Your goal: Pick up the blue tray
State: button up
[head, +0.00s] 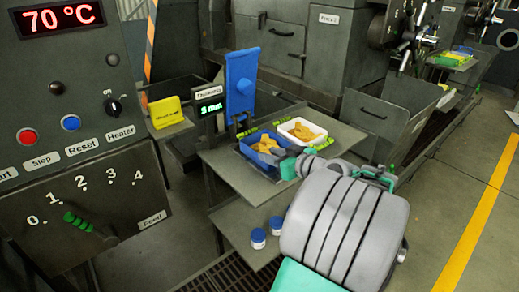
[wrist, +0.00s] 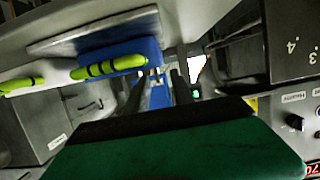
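The blue tray (head: 256,161) sits on a grey metal shelf beside a small display and holds yellow pieces. It has green-and-black striped handles. My gripper (head: 278,158) is at its right side in the head view, partly covering it. In the wrist view the blue tray (wrist: 125,50) is at the top, with a striped handle (wrist: 110,67) close to the fingertips. My gripper (wrist: 160,80) shows two dark fingers with a gap between them. Whether the handle touches a finger is unclear.
A white tray (head: 300,123) with yellow pieces stands just behind and right of the blue tray. A blue upright plate (head: 242,80) and a display (head: 209,102) stand behind left. Two blue-lidded jars (head: 258,238) are on a lower shelf. A control panel (head: 75,120) is at left.

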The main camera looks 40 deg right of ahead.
aim_at(254, 151)
jog(key=shift+w+d, duration=0.1)
jog(key=shift+w, duration=0.2)
jog(key=x, duration=0.2)
jog(key=p+x, duration=0.1)
jog(key=x, duration=0.1)
jog(key=a+x, duration=0.1)
jog(key=x, duration=0.1)
jog(key=shift+f+p, duration=0.1)
jog(key=shift+p, duration=0.25)
jog(key=shift+w+d+f, duration=0.15)
jog(key=shift+w+f, duration=0.05)
jog(key=shift+w, duration=0.15)
jog(key=shift+c, duration=0.4)
grip_shut()
jog(key=shift+r, duration=0.1)
